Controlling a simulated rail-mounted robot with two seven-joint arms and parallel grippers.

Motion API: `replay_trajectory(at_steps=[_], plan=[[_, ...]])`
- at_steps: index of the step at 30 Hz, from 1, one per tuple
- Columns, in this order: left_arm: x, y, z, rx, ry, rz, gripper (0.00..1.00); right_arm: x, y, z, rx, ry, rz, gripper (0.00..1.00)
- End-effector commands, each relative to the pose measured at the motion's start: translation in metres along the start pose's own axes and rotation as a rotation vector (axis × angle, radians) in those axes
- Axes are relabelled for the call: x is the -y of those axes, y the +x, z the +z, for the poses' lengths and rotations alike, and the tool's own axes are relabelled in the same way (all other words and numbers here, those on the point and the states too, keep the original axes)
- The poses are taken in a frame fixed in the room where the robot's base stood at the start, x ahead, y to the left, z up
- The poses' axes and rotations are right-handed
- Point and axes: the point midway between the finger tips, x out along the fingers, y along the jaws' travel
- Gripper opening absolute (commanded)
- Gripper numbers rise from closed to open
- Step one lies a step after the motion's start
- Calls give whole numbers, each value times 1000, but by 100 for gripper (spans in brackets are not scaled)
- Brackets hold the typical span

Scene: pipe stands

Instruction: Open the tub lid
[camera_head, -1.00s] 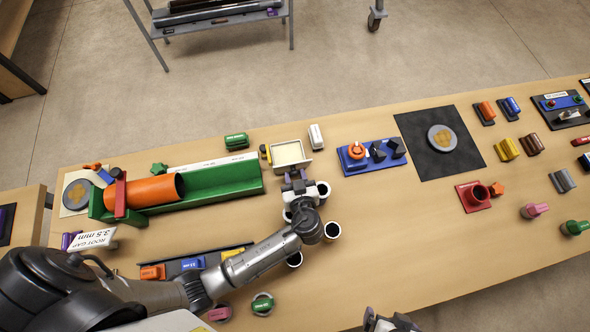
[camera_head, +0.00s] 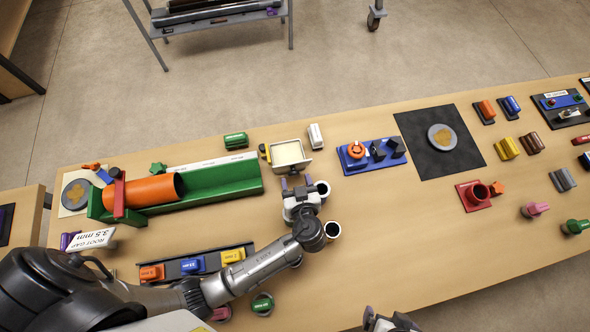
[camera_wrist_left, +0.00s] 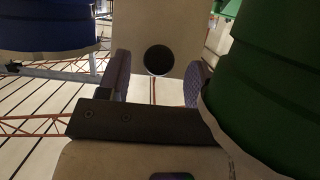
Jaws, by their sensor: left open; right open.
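The tub (camera_head: 290,153) is a small pale box with a cream top area and a grey edge along its near side. It stands near the far edge of the table. I cannot tell whether the cream area is the lid or the inside. My left gripper (camera_head: 293,183) is open and empty, just on the near side of the tub and apart from it. Its purple finger pads also show in the left wrist view (camera_wrist_left: 158,82), on either side of a beige surface with a dark round hole. My right gripper (camera_head: 390,322) is open at the bottom edge, partly cut off.
A green trough (camera_head: 225,182) with an orange pipe (camera_head: 152,190) lies left of the tub. A white block (camera_head: 315,136) and a blue panel (camera_head: 371,157) are to the right.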

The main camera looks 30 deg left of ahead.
Motion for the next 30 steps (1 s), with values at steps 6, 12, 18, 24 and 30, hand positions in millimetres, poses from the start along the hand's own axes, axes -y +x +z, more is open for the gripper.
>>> replay_trajectory(at_steps=[6, 12, 18, 24, 30], plan=[[0, -45, 3, 5, -2, 1, 59, -1, 9, 3, 1, -6, 5, 100], [0, -81, 3, 5, -1, -1, 59, -1, 14, 5, 2, -6, 5, 100], [0, -105, 2, 4, 0, -1, 59, -1, 17, 6, 2, -4, 3, 100], [0, -114, 1, 2, 2, -3, 59, 1, 18, 6, 1, 0, 0, 100], [0, -116, 0, 2, 1, -2, 59, 2, 18, 6, 1, 3, -3, 100]])
